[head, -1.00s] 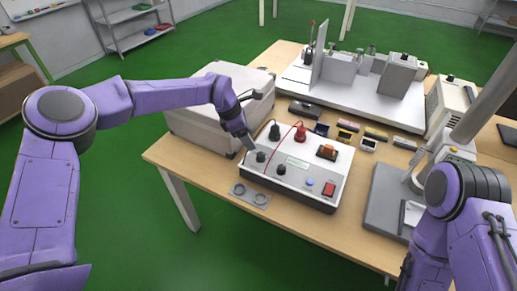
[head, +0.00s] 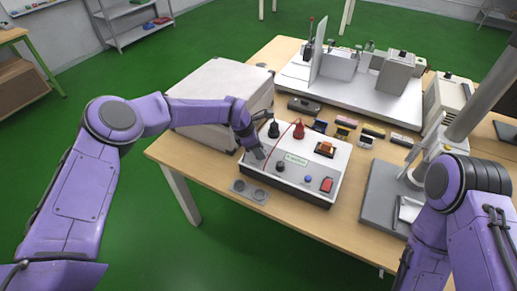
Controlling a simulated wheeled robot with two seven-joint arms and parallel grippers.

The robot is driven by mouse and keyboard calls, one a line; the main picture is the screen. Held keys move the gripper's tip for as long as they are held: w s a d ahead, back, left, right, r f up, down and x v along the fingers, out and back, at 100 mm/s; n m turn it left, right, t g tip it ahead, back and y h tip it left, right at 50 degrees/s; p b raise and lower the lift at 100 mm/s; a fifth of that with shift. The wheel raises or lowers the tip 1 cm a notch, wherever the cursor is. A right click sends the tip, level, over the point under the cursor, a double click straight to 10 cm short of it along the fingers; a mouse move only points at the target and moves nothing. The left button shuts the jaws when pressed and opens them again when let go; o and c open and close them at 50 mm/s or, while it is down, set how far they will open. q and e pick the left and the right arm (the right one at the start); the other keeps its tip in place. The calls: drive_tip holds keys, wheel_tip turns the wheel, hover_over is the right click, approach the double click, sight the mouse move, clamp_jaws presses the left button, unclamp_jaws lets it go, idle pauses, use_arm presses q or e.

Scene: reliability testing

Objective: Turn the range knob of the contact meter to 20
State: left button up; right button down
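The contact meter (head: 311,186) is a white-topped box with a dark base at the front of the wooden table. Its panel carries a black knob (head: 280,166), a blue button (head: 308,179), a red switch (head: 326,185), a black plug (head: 273,129) and a red plug (head: 298,130). My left gripper (head: 258,155) points down at the panel's left part, over the spot of another dark knob, which it mostly hides. Whether its fingers are open or touch that knob is too small to tell. My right arm shows at the lower right; its gripper is out of view.
A pale grey case (head: 222,88) stands left of the meter, under my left forearm. A grey plate with two rings (head: 250,192) lies at the table's front edge. A grey stand base (head: 376,205) is at the right. Small coloured blocks (head: 343,133) lie behind the meter.

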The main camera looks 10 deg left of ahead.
use_arm(q)
drive_tip(key=n+t+b, duration=0.1)
drive_tip(key=n+b, duration=0.2)
drive_tip(key=shift+f, duration=0.2)
drive_tip(key=n+y+b, duration=0.1)
drive_tip(key=n+b, duration=0.1)
drive_tip(key=n+t+y+b, duration=0.1)
drive_tip(key=n+b, duration=0.2)
drive_tip(key=shift+s+d+n+t, duration=0.15)
drive_tip(key=shift+n+t, duration=0.15)
drive_tip(key=n+y+b, duration=0.2)
drive_tip(key=n+b, duration=0.2)
drive_tip(key=n, duration=0.1)
drive_tip(key=shift+d+n+b, duration=0.15)
drive_tip(key=shift+n+b, duration=0.15)
drive_tip(key=n+y+b, duration=0.2)
drive_tip(key=n, duration=0.2)
drive_tip(key=shift+d+n, duration=0.1)
drive_tip(key=shift+n, duration=0.2)
drive_tip(key=n+g+y+b, duration=0.1)
drive_tip(key=n+b, duration=0.1)
drive_tip(key=n, duration=0.3)
drive_tip(key=shift+d+r, duration=0.1)
drive_tip(key=shift+r, duration=0.05)
drive_tip(key=shift+g+y, duration=0.3)
drive_tip(key=o, duration=1)
